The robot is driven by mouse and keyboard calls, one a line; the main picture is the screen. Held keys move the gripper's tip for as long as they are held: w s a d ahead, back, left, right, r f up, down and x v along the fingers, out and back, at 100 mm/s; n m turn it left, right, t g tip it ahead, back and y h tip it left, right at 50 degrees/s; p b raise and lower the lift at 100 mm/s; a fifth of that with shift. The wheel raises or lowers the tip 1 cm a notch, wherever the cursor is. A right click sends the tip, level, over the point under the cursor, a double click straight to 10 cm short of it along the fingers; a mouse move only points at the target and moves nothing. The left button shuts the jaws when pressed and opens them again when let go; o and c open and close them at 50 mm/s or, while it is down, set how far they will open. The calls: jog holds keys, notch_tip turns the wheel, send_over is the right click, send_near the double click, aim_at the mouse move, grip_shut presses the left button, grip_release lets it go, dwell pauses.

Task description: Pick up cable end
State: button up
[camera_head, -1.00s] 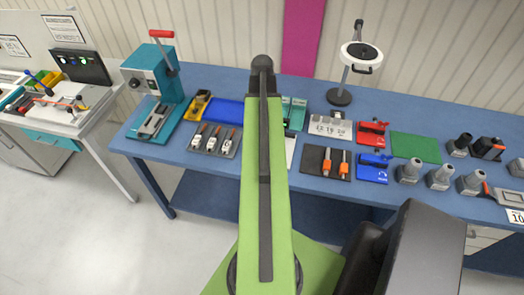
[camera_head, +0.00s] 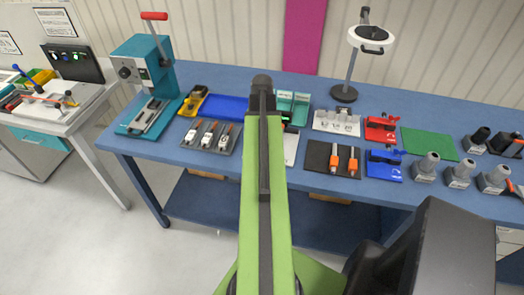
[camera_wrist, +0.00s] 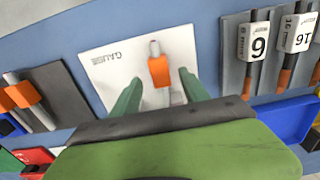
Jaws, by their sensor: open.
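A cable end (camera_wrist: 157,70) with a grey tip and an orange band shows in the wrist view over a white card marked "GAUGE" (camera_wrist: 110,62). My gripper (camera_wrist: 160,80) is open, with one green finger on each side of the cable end and gaps between. Whether the cable end lies on the card or above it, I cannot tell. In the head view my arm hides the gripper and cable end; part of the white card (camera_head: 291,148) shows to its right.
On the blue bench, a dark mat with orange-banded tools (camera_head: 318,155) lies right of the card and a grey tray of numbered tools (camera_head: 228,142) lies left. A teal press (camera_head: 145,75) stands at the left, a lamp (camera_head: 370,38) at the back.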

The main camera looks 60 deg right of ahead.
notch_tip(320, 180, down, 3)
jog(key=shift+r+b, duration=0.1)
jog(key=shift+b, duration=0.65)
jog(key=shift+r, duration=0.15)
grip_shut()
